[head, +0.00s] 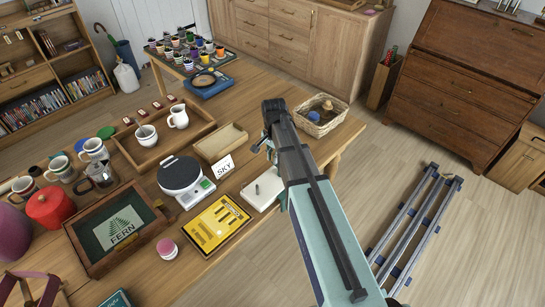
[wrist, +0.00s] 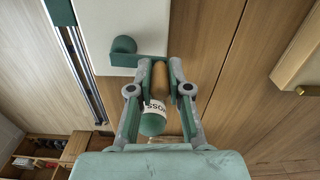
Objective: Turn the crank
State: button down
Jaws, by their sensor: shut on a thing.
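The crank shows in the wrist view: a green hub (wrist: 124,44) and a short green crank arm (wrist: 126,60) on a white board (wrist: 108,28), with a tan handle (wrist: 161,76). My gripper (wrist: 160,67) is shut on the handle, one finger on each side. Below the handle, between the fingers, are a white label (wrist: 156,105) with partly readable letters and a green rounded end (wrist: 153,124). In the head view, a white board (head: 262,192) lies near the table's right edge; my arm covers part of it and hides the crank's handle.
Left of the board stand a SKY card (head: 218,168), a yellow panel (head: 217,224), a round dark-topped device (head: 180,174) and an empty wooden tray (head: 220,142). A wicker basket (head: 320,116) stands at the table's far right corner. Metal rails (head: 415,222) lie on the floor at right.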

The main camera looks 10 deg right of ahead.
dwell(0.4)
jog(key=c, duration=1.1)
grip_release()
notch_tip(320, 180, up, 12)
jog(key=shift+s+d+f, duration=0.1)
